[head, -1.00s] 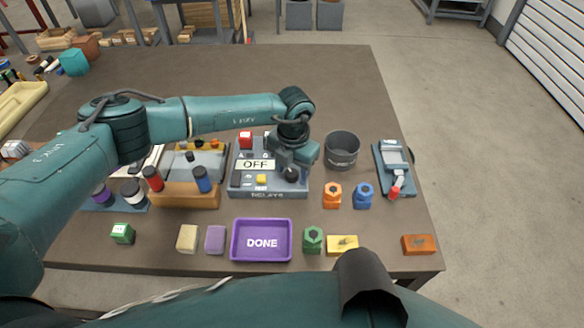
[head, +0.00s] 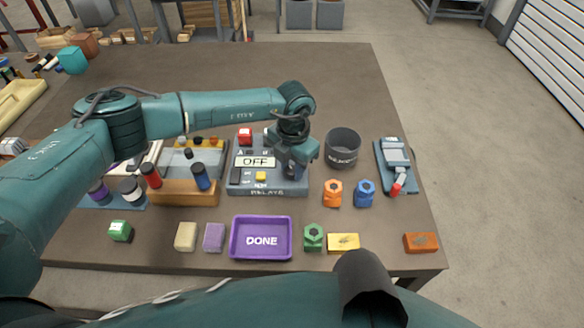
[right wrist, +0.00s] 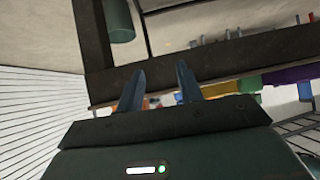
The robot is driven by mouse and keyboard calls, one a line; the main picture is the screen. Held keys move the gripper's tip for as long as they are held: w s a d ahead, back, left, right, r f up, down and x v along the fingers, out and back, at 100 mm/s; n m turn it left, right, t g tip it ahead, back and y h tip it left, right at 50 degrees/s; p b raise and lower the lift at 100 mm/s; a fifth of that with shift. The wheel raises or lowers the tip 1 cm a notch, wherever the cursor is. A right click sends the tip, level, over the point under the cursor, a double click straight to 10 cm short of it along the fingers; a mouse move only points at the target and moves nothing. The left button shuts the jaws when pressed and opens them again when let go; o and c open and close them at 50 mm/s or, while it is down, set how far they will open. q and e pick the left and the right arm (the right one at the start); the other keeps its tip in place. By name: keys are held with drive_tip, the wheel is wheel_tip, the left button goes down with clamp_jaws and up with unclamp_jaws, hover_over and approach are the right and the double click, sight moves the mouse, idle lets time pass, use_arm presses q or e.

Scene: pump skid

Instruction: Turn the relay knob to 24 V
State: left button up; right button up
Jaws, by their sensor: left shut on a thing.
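The relay box (head: 243,190), grey-blue with a RELAYS label on its front, stands mid-table in the head view. Its display (head: 255,162) reads OFF. My left gripper (head: 294,172) points down over the right part of the box and is shut on the relay knob, which the fingers almost wholly hide. I cannot read the knob's pointer or any voltage marks. My right gripper (right wrist: 160,88) is open and empty in the right wrist view, its fingers apart and away from the box.
A dark round bin (head: 342,148) stands close right of my left gripper. A purple DONE tray (head: 261,238) lies in front. Orange and blue nuts stand to the right. The table's back is clear.

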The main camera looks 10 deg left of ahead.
sight(292, 171)
use_arm(q)
drive_tip(key=m+b, duration=0.2)
drive_tip(key=shift+f+m, duration=0.2)
drive_tip(key=shift+m, duration=0.1)
drive_tip(key=m+b, duration=0.6)
drive_tip(key=m, duration=0.1)
drive_tip(key=shift+r, duration=0.1)
drive_tip(key=shift+m+b, duration=0.3)
drive_tip(key=shift+b, duration=0.1)
use_arm(e)
drive_tip(key=shift+t+y, duration=0.7)
drive_tip(key=a+f, duration=0.1)
drive_tip(key=w+a+f, duration=0.1)
drive_tip(key=f, duration=0.1)
drive_tip(key=shift+w+a, duration=0.1)
drive_tip(key=shift+a, duration=0.1)
use_arm(q)
drive_tip(key=shift+r+m, duration=0.1)
drive_tip(key=shift+m, duration=0.2)
use_arm(e)
drive_tip(key=shift+a, duration=0.1)
use_arm(q)
drive_tip(key=o, duration=1)
drive_tip(key=shift+c, duration=0.2)
use_arm(e)
drive_tip(key=shift+f, duration=0.1)
